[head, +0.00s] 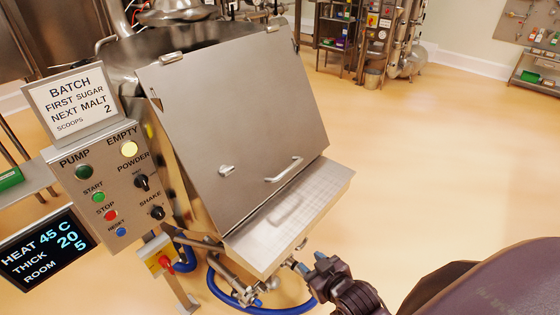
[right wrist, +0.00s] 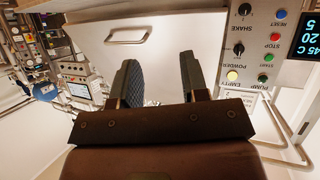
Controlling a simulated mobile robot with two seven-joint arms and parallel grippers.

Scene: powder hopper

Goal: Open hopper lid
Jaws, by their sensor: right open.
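The hopper lid (head: 230,120) is a flat steel panel lying slanted over the hopper body (head: 170,170), and it looks closed. My right gripper (head: 298,265) is below the hopper's front ledge, apart from the handle. In the right wrist view my right gripper (right wrist: 160,78) has its two fingers apart with nothing between them. The handle (right wrist: 128,36) shows beyond the fingertips, up and to the left. My left gripper is not in view.
A steel ledge (head: 292,215) juts out below the lid. The control panel (head: 108,185), batch sign (head: 75,100) and dark display (head: 45,248) stand left of the hopper. A blue hose (head: 228,296) runs beneath. The floor (head: 430,150) to the right is clear.

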